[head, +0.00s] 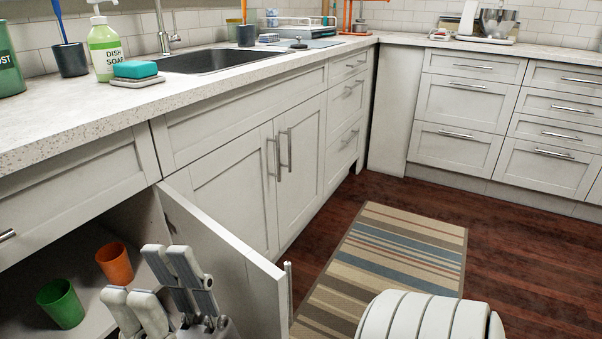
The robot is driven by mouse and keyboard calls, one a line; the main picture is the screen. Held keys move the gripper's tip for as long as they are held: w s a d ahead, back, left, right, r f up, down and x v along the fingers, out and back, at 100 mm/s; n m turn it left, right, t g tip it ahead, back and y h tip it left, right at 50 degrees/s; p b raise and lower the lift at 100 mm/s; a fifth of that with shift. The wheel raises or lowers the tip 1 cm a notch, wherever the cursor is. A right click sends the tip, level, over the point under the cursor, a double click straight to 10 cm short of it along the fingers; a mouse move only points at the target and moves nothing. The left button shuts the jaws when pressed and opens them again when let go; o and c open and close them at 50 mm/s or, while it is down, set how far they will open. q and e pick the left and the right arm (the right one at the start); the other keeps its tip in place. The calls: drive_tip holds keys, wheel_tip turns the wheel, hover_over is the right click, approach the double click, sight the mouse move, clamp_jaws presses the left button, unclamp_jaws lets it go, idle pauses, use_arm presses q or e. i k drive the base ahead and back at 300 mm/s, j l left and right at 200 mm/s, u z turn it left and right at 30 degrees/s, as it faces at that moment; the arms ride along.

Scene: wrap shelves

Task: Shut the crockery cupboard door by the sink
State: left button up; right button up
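The white cupboard door (243,275) under the counter, left of the sink cabinet, stands wide open and swung out into the room. Its metal handle (288,287) shows at the free edge. Inside the open cupboard (25,300), an orange cup (115,263) and a green cup (61,303) stand on the shelf. My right gripper (146,275) is at the lower left, on the inner side of the door, in front of the cupboard opening. Its fingers are apart and nothing shows between them. I cannot tell whether it touches the door. My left gripper is not in view.
The sink (225,58) is set in the counter (95,112), with a soap bottle (104,50) and blue sponge (135,69) nearby. The closed sink cabinet doors (298,165) have protruding handles. A striped rug (390,260) lies on clear wooden floor.

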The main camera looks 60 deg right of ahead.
sight(248, 288)
drive_tip(key=l+z, duration=0.15)
drive_tip(key=z, duration=0.2)
drive_tip(key=k+l+z, duration=0.1)
drive_tip(key=z, duration=0.25)
drive_tip(key=l+z, duration=0.35)
drive_tip(key=i+l+u, duration=0.2)
drive_tip(key=l, duration=0.2)
drive_tip(key=l+u, duration=0.95)
drive_tip(key=i+j, duration=0.05)
drive_tip(key=j, duration=0.05)
